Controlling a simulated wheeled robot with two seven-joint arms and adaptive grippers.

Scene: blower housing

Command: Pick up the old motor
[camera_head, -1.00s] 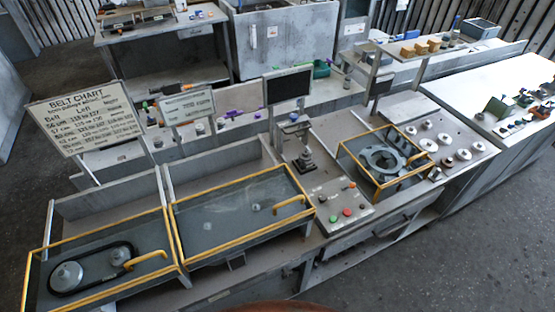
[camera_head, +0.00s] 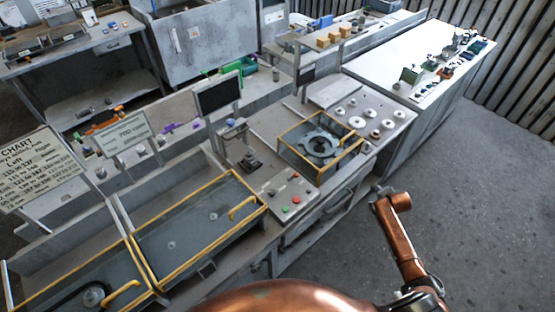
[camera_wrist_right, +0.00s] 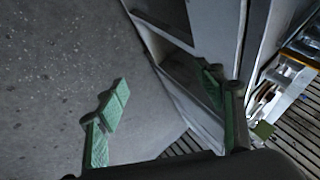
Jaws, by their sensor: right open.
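I cannot pick out the old motor for certain in either view. A grey ring-shaped housing (camera_head: 318,146) lies inside a yellow-railed frame (camera_head: 281,150) on the workbench in the head view. Small parts (camera_head: 441,69), too small to tell apart, lie on the white table at the upper right. My right gripper (camera_wrist_right: 163,103) is open and empty in the wrist view, its green fingers wide apart over the floor beside a bench. In the head view my copper right arm reaches up at the lower right, away from the housing. My left gripper is not in view.
Two yellow-railed trays (camera_head: 190,228) fill the bench's left part. A control panel (camera_head: 291,196) with coloured buttons sits between them and the ring housing. Several round discs (camera_head: 373,124) lie right of the housing. The floor (camera_head: 480,210) at the right is clear.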

